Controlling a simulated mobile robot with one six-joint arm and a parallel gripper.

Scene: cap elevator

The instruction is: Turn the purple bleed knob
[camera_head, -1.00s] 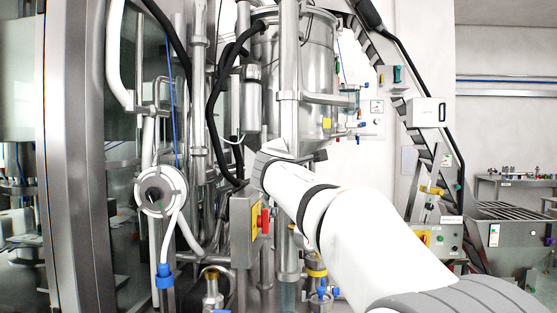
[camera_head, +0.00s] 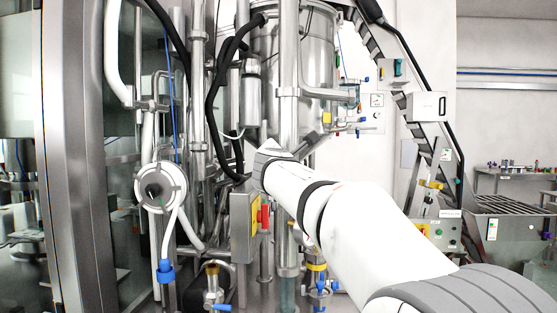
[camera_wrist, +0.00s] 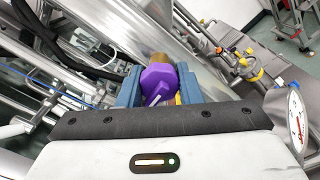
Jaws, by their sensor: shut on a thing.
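In the head view my white arm reaches from the lower right to the pipes below the large steel vessel. The knob and the fingertips are hidden there behind my own wrist.
A steel box with a red handle (camera_head: 265,217) stands just left of my arm. A steel vessel (camera_head: 305,65) rises behind it. A pressure gauge (camera_wrist: 296,122) is at the right in the wrist view. Pipes and black hoses crowd the left.

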